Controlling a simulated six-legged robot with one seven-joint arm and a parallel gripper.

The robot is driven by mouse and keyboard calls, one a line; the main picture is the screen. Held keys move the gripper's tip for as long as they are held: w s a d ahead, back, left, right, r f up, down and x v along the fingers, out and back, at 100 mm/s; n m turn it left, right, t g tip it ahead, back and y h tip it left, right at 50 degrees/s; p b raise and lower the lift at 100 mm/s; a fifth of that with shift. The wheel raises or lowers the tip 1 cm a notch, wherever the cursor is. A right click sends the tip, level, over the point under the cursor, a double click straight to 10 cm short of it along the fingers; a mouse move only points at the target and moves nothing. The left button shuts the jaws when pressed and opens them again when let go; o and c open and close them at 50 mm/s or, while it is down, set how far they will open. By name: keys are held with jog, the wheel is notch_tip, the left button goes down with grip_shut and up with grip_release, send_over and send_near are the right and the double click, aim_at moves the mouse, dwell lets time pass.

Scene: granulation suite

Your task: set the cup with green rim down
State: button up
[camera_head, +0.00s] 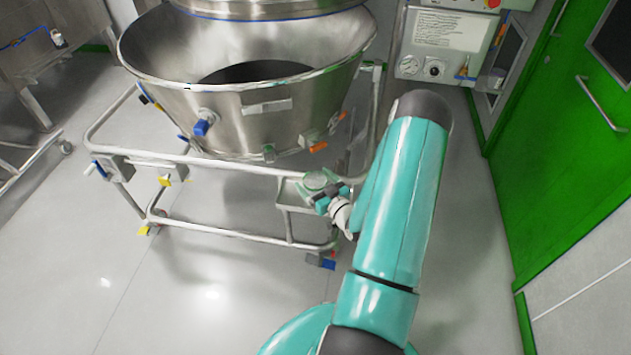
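A small round thing with a greenish rim, which looks like the cup (317,181), is seen from above near the middle of the view. It is at the small metal ledge on the right front of the cart. My gripper (322,196) is right at the cup, with its fingers close against the near side. The gripper is small and partly hidden here, so I cannot tell whether the fingers are closed on the cup. I also cannot tell whether the cup touches the ledge. My teal arm comes in from the bottom and hides the floor behind it.
A large steel bowl (245,115) stands on a tubular cart frame (235,237) just behind and left of the gripper. A control panel (445,45) is on the back wall. A green door (560,140) is on the right. The floor (70,270) at the left front is clear.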

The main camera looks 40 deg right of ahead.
jog(key=shift+r, duration=0.1)
jog(key=shift+s+r, duration=0.1)
jog(key=shift+s, duration=0.05)
jog(key=s+a, duration=0.2)
jog(key=s, duration=1)
jog(key=w+r+n+g, duration=0.3)
jog(key=w+r+g, duration=0.2)
jog(key=w+r, duration=0.45)
jog(key=w+a+r+g+h, duration=0.1)
jog(key=w+a+r+g, duration=0.3)
jog(key=r, duration=0.5)
jog(key=s+a+r+m, duration=0.1)
jog(key=s+a+r, duration=0.3)
jog(key=a+r, duration=0.6)
jog(key=s+a+r+g+y, duration=0.3)
jog(key=s+a+r, duration=0.1)
jog(key=s+a, duration=1)
jog(key=shift+a+r+m, duration=0.2)
jog(key=shift+a+m, duration=0.1)
jog(key=shift+a, duration=0.3)
